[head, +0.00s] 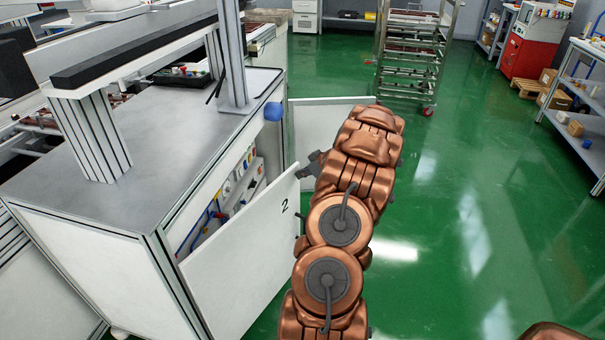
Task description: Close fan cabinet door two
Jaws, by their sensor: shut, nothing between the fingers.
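The white cabinet door marked "2" (240,262) stands ajar in the head view, swung out from the side of the grey-topped cabinet (120,135). A gap at its top shows coloured parts and wiring inside. My gripper (305,171) is a dark shape at the left of my copper arm, close to the door's upper far corner. It is shut with nothing in it. My arm hides part of the gripper, and I cannot tell whether it touches the door.
Another white panel (304,122) stands out from the cabinet behind my gripper. A blue knob (273,111) juts from the cabinet's upper edge. A metal rack trolley (410,62) stands farther back. Shelves (575,100) stand at right. Green floor right of my arm is clear.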

